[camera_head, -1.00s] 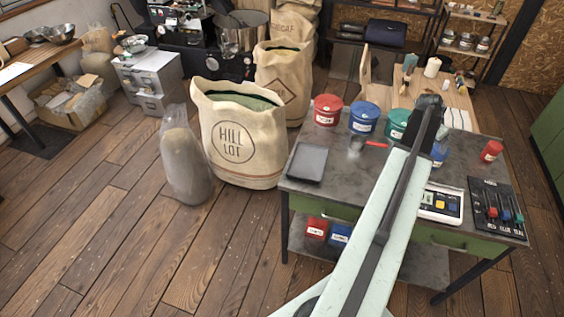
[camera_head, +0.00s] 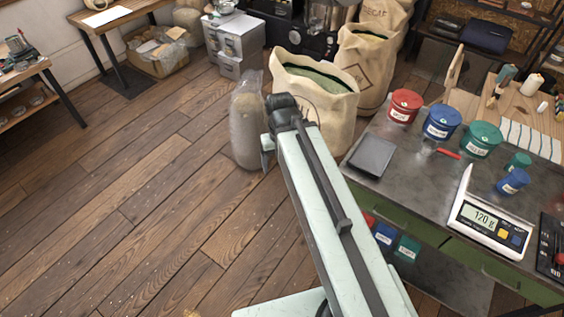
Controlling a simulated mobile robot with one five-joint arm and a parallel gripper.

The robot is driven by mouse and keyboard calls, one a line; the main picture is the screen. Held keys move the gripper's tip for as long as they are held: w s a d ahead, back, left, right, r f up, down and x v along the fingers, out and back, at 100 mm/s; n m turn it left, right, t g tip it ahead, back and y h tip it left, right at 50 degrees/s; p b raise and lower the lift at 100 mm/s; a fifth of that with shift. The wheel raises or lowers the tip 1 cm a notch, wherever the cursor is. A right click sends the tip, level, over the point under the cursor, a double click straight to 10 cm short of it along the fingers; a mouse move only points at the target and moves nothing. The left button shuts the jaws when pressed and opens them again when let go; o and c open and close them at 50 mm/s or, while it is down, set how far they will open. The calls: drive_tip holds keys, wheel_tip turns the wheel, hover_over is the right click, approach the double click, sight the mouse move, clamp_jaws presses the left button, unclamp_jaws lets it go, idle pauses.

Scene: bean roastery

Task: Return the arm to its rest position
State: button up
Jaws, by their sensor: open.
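My arm reaches up from the bottom of the view, pale with a dark strip along it, and ends in a dark joint in front of the Hill Lot sack. A small part of my gripper (camera_head: 267,151) shows at the left of that joint, over the floor side of the sack. The rest of it is hidden behind the arm. It is open, and nothing is seen in it. The arm is to the left of the workbench (camera_head: 398,178) and clear of its top in the picture.
An open sack (camera_head: 335,105) and a wrapped grey bundle (camera_head: 246,130) stand behind my arm's end. The bench carries a dark tray (camera_head: 372,155), red (camera_head: 404,106), blue (camera_head: 441,123) and green (camera_head: 481,140) tubs, and a scale (camera_head: 490,222) reading 120 g. Wooden floor (camera_head: 130,210) at left is clear.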

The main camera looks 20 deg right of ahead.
drive_tip(key=shift+d, duration=0.1)
wheel_tip(320, 180, down, 9)
drive_tip(key=b, duration=0.8)
drive_tip(key=shift+w+r+b, duration=0.15)
drive_tip(key=shift+b, duration=0.2)
idle(1.7)
